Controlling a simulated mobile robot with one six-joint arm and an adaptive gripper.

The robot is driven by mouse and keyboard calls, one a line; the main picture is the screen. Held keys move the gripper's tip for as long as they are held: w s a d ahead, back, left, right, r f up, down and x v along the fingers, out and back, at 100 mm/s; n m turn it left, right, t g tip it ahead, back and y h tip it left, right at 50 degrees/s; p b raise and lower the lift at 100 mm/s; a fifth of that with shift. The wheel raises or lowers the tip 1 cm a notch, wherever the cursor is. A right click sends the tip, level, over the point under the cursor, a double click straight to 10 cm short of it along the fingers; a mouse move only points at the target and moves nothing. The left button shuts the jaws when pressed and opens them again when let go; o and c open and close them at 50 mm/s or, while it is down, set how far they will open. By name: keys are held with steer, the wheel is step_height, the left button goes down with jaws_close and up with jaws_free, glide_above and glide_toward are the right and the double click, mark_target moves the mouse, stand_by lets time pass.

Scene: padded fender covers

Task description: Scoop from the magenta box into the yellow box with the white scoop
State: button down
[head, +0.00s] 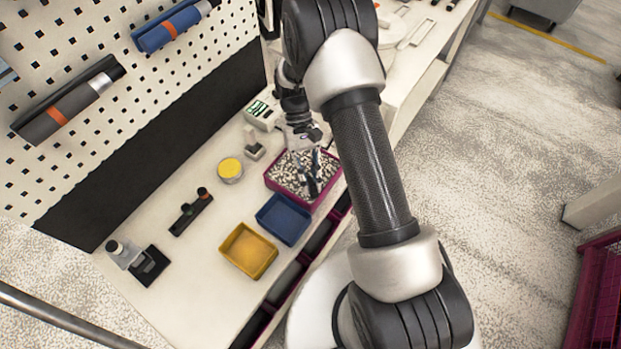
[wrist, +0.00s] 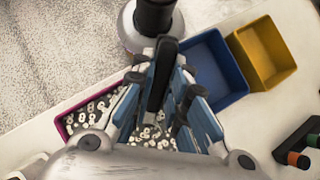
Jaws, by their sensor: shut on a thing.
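The magenta box (head: 289,197) stands on the bench, filled with small white and dark pieces; part of its rim shows in the wrist view (wrist: 61,127). My gripper (head: 313,182) is over this box, pointing down, and also shows in the wrist view (wrist: 163,108). It is shut on a dark upright piece (wrist: 160,72), which looks like the handle of the white scoop.
A blue box (head: 283,219) stands between the magenta and yellow boxes. A yellow-topped round tin (head: 229,169), a dark rail (head: 191,212) and a small black-and-white device (head: 150,264) lie toward the pegboard (head: 120,100). Bench around the yellow box is clear.

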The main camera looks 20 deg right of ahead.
mark_target(312, 184)
steer(key=shift+w+f+t+b, duration=0.2)
steer(key=shift+f+t+b, duration=0.3)
steer(key=shift+f+t, duration=0.15)
steer(key=w+f+t+b, duration=0.1)
steer(key=w+t+b, duration=0.1)
steer(key=w+b, duration=0.1)
steer(key=shift+d+f+t, duration=0.1)
steer(key=shift+f+t, duration=0.25)
steer(key=shift+f, duration=0.05)
steer(key=shift+s+r+t, duration=0.25)
steer(key=shift+r+t, duration=0.35)
steer(key=shift+r, duration=0.35)
steer(key=shift+s+r+t+h+b, duration=0.15)
steer(key=shift+s+t+h+b, duration=0.25)
steer(key=shift+s+t, duration=0.6)
steer(key=shift+s+a+r+p, duration=0.2)
steer(key=shift+s+r+p, duration=0.6)
steer(key=shift+s+r, duration=0.7)
steer(key=shift+r, duration=0.1)
